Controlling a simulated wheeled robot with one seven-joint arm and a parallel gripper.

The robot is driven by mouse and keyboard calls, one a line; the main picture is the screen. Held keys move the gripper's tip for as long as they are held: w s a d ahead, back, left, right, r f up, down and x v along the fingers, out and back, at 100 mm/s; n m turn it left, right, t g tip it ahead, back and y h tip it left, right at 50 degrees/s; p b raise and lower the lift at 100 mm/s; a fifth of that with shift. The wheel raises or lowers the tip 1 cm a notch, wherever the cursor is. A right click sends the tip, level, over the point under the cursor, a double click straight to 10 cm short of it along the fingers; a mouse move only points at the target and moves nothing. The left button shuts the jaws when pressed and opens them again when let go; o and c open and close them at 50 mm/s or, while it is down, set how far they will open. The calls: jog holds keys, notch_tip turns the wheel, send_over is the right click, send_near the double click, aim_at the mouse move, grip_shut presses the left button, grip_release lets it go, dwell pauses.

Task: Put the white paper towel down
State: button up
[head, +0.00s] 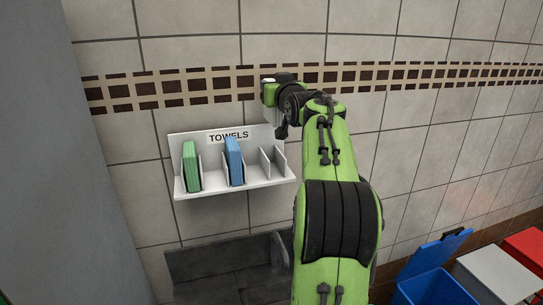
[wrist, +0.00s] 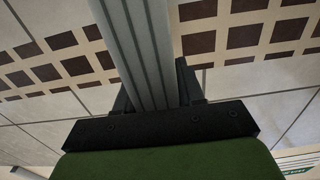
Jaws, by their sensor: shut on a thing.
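My gripper (wrist: 155,88) is shut on the white paper towel (wrist: 150,45), a pale grey ridged slab that rises between its two dark fingers in the wrist view. In the head view, the end of my arm is in front of the tiled wall, just above the right part of the towel rack. There the held towel is mostly hidden or too small to make out. The white towel rack (head: 235,188) is on the wall. It holds a green towel (head: 191,167) in its left slot and a blue towel (head: 234,161) near its middle. The right part of the rack looks empty.
Thin upright dividers (head: 266,163) stand on the rack's right part. A dark basin (head: 220,270) lies below the rack. A blue bin (head: 433,288), a grey bin (head: 495,272) and a red bin (head: 527,246) stand at the lower right. A grey panel (head: 60,180) fills the left side.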

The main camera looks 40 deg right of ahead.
notch_tip(320, 180, down, 15)
jog(key=b, duration=0.2)
jog(key=shift+f, duration=0.15)
jog(key=shift+a+f, duration=0.1)
jog(key=shift+a, duration=0.05)
jog(key=shift+f+b, duration=0.15)
jog(key=shift+b, duration=0.3)
jog(key=o, duration=1)
jog(key=shift+r, duration=0.2)
